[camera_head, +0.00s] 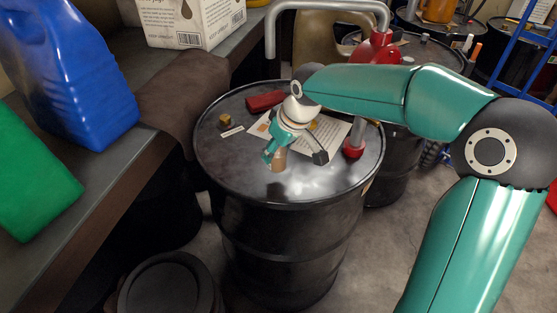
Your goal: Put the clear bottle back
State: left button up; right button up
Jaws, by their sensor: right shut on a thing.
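My right gripper (276,157) reaches in from the right and points down over the top of a black oil drum (225,163). It is shut on a small, pale brownish object, which looks like the clear bottle (279,161). The fingers hide much of it. It is upright, at or just above the drum lid; I cannot tell whether it touches. My left gripper is not in view.
On the drum lie a red block (265,100), a small yellowish piece (225,121), a paper sheet (325,137) and a red-based pump pipe (354,148). A blue jug (75,75) and a green container (35,185) are on the left shelf. Bare lid shows at front.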

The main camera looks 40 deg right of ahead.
aim_at(277, 161)
jog(key=shift+f, duration=1.85)
jog(key=shift+f, duration=0.1)
jog(key=o, duration=1.2)
jog(key=shift+s+r, duration=0.1)
jog(key=shift+r, duration=0.5)
jog(key=v, duration=1.1)
